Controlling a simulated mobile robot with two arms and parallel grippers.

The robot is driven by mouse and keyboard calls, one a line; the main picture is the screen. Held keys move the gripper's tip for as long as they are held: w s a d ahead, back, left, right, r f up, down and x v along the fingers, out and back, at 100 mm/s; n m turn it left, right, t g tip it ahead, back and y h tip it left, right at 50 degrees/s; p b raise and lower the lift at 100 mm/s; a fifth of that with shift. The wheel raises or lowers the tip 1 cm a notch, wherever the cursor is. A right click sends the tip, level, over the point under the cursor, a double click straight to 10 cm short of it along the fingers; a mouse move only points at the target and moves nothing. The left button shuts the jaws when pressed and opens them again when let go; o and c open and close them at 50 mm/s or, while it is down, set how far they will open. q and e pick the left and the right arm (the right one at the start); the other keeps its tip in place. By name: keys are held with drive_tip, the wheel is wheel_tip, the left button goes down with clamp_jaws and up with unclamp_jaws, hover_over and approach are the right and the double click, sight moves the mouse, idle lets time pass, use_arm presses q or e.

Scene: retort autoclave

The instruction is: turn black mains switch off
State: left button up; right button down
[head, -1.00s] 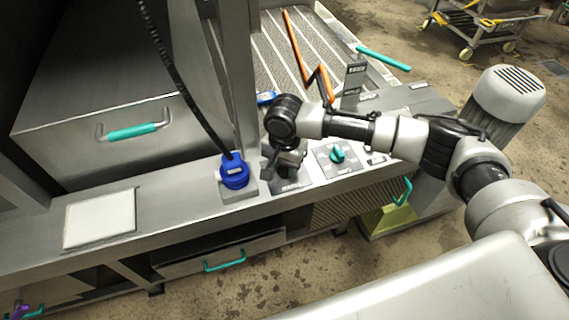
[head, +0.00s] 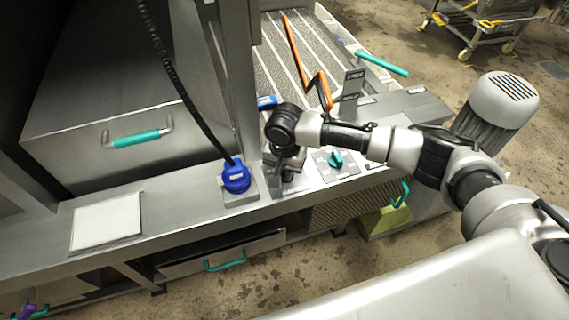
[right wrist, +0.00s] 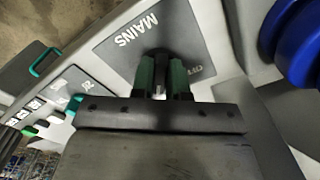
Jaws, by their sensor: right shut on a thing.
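The black mains switch (right wrist: 157,54) sits on a grey plate (right wrist: 128,45) lettered MAINS, seen in the right wrist view. Only a small dark part of the switch shows between the fingers. My right gripper (right wrist: 160,72) is shut on it, with one green-padded finger on each side. In the head view my right gripper (head: 288,172) is over the worktop between the blue plug and the teal knob; my wrist hides most of the switch there. Part of the plate's second lettering is hidden behind a finger. My left gripper is not in view.
A blue plug (head: 236,179) with a black cable stands left of the gripper. A teal knob (head: 336,159) on a panel is close on the right. An orange bent bar (head: 321,86) rises behind. A white plate (head: 106,222) lies on the worktop at left.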

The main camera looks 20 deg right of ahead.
drive_tip(key=n+p, duration=0.2)
drive_tip(key=p, duration=0.1)
drive_tip(key=shift+r+n, duration=0.3)
drive_tip(key=n+p, duration=0.3)
drive_tip(key=n, duration=0.1)
drive_tip(key=shift+d+f+n+p, duration=0.1)
drive_tip(key=shift+d+n+p, duration=0.1)
drive_tip(key=shift+n+p, duration=0.15)
drive_tip(key=n+p, duration=0.2)
drive_tip(key=n, duration=0.2)
drive_tip(key=shift+d+f, duration=0.1)
drive_tip(key=shift+w+d+n+p, duration=0.15)
drive_tip(key=shift+n+p, duration=0.35)
drive_tip(key=shift+n, duration=1.95)
drive_tip(key=c, duration=1.1)
unclamp_jaws()
drive_tip(key=shift+f, duration=0.1)
wheel_tip(320, 180, up, 11)
drive_tip(key=shift+f+b, duration=0.1)
drive_tip(key=shift+b, duration=0.4)
